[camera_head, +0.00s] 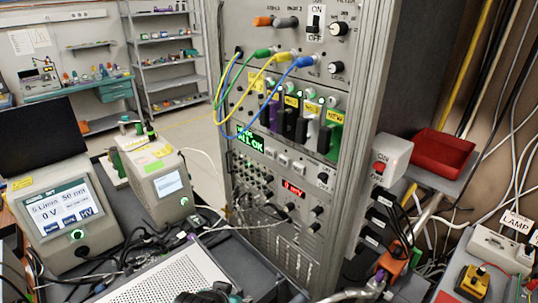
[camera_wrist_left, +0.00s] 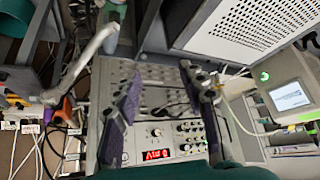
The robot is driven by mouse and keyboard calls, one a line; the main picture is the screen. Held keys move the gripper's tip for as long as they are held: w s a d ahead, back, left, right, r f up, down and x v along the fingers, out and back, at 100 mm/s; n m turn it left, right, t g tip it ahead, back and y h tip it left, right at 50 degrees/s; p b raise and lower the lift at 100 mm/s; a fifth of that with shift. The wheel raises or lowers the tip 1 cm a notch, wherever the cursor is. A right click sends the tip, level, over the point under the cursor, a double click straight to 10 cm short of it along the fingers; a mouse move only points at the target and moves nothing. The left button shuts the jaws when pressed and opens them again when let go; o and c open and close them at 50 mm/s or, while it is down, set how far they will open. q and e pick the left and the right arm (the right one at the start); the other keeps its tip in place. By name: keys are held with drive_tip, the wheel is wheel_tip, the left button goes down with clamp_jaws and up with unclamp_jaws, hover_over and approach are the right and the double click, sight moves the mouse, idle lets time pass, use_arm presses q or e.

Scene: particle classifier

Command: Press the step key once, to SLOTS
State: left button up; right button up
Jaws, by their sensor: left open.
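The instrument rack (camera_head: 345,150) stands in the middle of the head view. Its small green display (camera_head: 250,141) reads "ALL OK" in part. A row of small pale keys (camera_head: 284,160) sits to the right of and below that display. Their labels are too small to read, so I cannot tell which is the step key. In the left wrist view my left gripper (camera_wrist_left: 160,70) is open and empty, its two purple-padded fingers apart over the lower rack panel (camera_wrist_left: 160,100). That panel and its red display (camera_wrist_left: 155,155) appear upside down. My right gripper is not in view.
A touch-screen instrument (camera_head: 65,212) and a smaller screened box (camera_head: 165,185) stand left of the rack. A perforated metal case (camera_head: 165,275) lies in front. Blue, yellow and green cables loop before the rack. A red tray (camera_head: 440,155) and loose cables are at right.

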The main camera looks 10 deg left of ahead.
use_arm(q)
clamp_jaws()
drive_tip(key=shift+r, duration=0.1)
idle(1.0)
